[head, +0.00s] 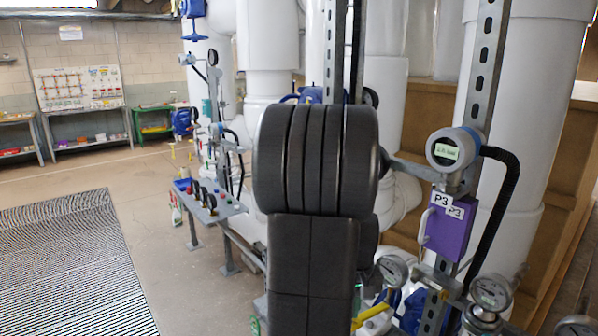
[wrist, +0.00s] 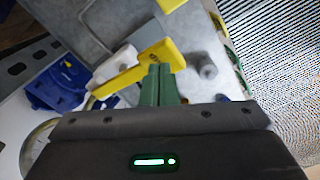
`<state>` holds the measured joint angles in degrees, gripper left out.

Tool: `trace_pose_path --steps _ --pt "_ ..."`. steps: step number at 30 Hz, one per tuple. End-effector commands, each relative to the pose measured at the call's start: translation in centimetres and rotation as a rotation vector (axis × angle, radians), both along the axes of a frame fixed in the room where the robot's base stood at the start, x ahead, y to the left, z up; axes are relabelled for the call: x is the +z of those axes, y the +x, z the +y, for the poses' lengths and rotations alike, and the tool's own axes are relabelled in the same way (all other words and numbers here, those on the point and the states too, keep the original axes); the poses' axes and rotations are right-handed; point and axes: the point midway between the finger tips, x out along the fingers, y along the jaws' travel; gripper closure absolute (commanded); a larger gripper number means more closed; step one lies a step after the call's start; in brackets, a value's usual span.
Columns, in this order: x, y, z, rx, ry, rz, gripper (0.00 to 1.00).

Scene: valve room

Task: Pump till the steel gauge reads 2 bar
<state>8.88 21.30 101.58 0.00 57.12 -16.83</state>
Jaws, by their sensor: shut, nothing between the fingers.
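My gripper (wrist: 160,78) shows in the wrist view with its green fingers shut and empty. The fingertips are at a yellow handle (wrist: 135,70), overlapping it in the picture; I cannot tell if they touch. In the head view my dark arm hides the gripper, and part of something yellow (head: 378,322) shows low beside the arm. A round grey gauge (head: 447,150) with a green digital display stands at the right; its digits are too small to read surely. Steel-rimmed dial gauges (head: 392,271) and (head: 490,292) sit lower; their needles are not readable.
A purple box (head: 447,228) marked P3 hangs below the digital gauge, beside a black hose (head: 505,190). Large white pipes (head: 525,130) stand behind. A grey bench (head: 215,205) with fittings is left of my arm. Open floor and a ridged mat (head: 75,265) lie at left.

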Motion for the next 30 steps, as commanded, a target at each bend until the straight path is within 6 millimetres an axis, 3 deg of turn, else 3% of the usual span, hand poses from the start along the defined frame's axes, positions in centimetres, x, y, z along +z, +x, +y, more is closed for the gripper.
trace_pose_path --steps 19,30 --pt "-4.9 0.0 0.0 0.000 0.000 0.000 1.00" --pt "-1.7 0.0 0.0 0.000 0.000 -0.001 1.00"
